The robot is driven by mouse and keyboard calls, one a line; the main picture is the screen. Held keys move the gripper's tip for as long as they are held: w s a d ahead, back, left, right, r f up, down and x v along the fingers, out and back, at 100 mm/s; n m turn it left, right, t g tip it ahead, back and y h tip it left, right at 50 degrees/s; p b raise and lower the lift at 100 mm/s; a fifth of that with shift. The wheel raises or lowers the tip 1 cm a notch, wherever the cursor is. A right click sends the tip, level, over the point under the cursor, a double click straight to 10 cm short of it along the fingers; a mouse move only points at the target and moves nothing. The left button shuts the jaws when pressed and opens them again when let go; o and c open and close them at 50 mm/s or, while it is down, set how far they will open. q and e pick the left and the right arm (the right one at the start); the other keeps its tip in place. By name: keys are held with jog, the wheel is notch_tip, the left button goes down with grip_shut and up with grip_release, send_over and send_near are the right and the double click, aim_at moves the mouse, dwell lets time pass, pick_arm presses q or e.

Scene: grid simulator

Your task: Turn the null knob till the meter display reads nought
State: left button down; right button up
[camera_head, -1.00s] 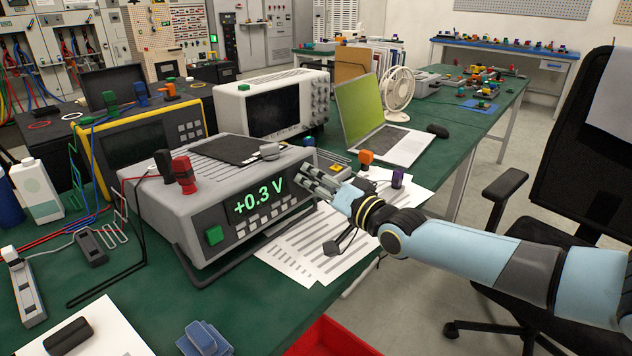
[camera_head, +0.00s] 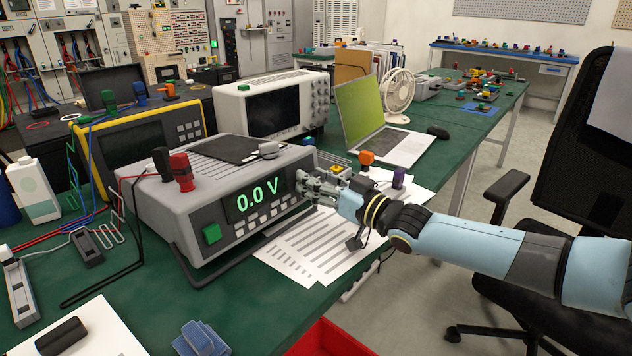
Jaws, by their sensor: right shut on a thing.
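The grey bench meter (camera_head: 200,197) stands on the green table, its front tilted towards me. Its display (camera_head: 257,199) reads 0.0 V in green digits. My right gripper (camera_head: 304,188) is at the right end of the meter's front panel, shut on the null knob, which its fingers hide. A green button (camera_head: 211,234) and a row of pale keys sit below the display. My left gripper is not in view.
Printed sheets (camera_head: 318,243) lie under my right gripper. A white oscilloscope (camera_head: 272,107), an open laptop (camera_head: 384,133) and a small fan (camera_head: 398,92) stand behind. A red bin (camera_head: 330,340) is at the table's front edge. An office chair (camera_head: 540,215) stands at the right.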

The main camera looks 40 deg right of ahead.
jog(key=shift+n, duration=0.6)
jog(key=o, duration=1.2)
jog(key=shift+c, duration=0.2)
jog(key=s+d, duration=0.1)
jog(key=s, duration=1.1)
jog(key=shift+f, duration=0.35)
